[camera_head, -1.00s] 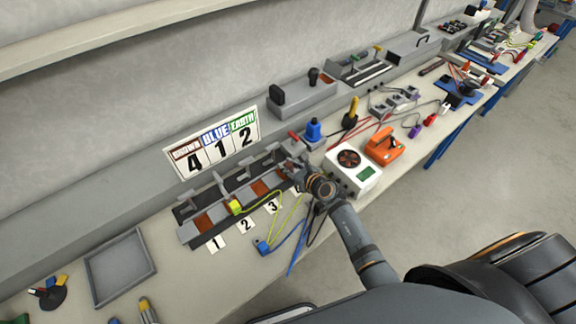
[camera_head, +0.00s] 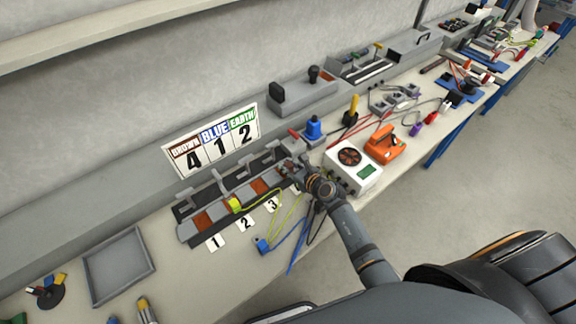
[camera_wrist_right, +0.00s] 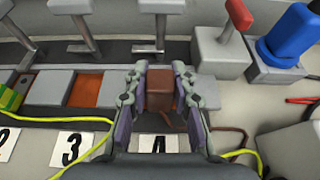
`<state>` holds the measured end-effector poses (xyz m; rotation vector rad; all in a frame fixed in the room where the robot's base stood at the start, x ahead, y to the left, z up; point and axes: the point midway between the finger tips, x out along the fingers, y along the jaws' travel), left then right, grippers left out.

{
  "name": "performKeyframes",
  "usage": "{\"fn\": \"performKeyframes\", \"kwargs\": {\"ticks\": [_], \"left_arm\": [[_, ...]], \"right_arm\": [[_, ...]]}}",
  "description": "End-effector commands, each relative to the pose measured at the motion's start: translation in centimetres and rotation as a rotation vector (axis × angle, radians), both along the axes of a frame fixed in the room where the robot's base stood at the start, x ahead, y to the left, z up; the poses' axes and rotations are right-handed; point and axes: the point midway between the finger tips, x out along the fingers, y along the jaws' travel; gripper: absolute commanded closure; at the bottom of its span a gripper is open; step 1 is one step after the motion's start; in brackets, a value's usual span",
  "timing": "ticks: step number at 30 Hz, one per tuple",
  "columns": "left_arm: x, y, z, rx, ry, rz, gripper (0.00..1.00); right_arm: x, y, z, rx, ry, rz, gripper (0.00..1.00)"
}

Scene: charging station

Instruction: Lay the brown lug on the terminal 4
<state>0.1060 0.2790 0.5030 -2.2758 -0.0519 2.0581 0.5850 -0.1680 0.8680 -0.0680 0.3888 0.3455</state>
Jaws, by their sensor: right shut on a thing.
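My right gripper (camera_wrist_right: 160,95) is shut on the brown lug (camera_wrist_right: 160,90) in the right wrist view. The lug is a brown block between the two fingers, just behind the card marked 4 (camera_wrist_right: 158,143). The lug and the fingers cover most of terminal 4, so I cannot tell whether the lug touches it. In the head view the right gripper (camera_head: 292,174) is at the right end of the terminal block (camera_head: 190,232). A yellow-green lug (camera_head: 235,204) lies on terminal 2. A blue lug (camera_head: 262,246) lies on the bench in front of the block. My left gripper is not in view.
Lever clamps (camera_wrist_right: 148,20) stand up behind the terminals. A red-handled switch (camera_wrist_right: 238,18) and a blue knob (camera_wrist_right: 288,35) are close on the right. A white meter (camera_head: 352,170) stands right of the arm. A wall sign (camera_head: 210,140) reads brown 4, blue 1, earth 2.

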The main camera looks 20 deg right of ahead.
Motion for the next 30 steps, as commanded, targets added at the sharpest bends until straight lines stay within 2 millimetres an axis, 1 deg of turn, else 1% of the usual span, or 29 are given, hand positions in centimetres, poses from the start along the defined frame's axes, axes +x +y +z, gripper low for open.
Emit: {"fn": "performKeyframes", "kwargs": {"ticks": [24, 25, 30], "left_arm": [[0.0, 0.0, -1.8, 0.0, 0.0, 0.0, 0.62], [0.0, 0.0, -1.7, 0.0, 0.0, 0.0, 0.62], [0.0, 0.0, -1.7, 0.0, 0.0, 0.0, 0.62]], "right_arm": [[0.0, 0.0, -2.1, -0.001, -0.001, 0.0, 0.99], [0.0, 0.0, -2.0, -0.001, -0.001, 0.0, 0.71], [0.0, 0.0, -2.0, -0.001, -0.001, 0.0, 0.49]]}}
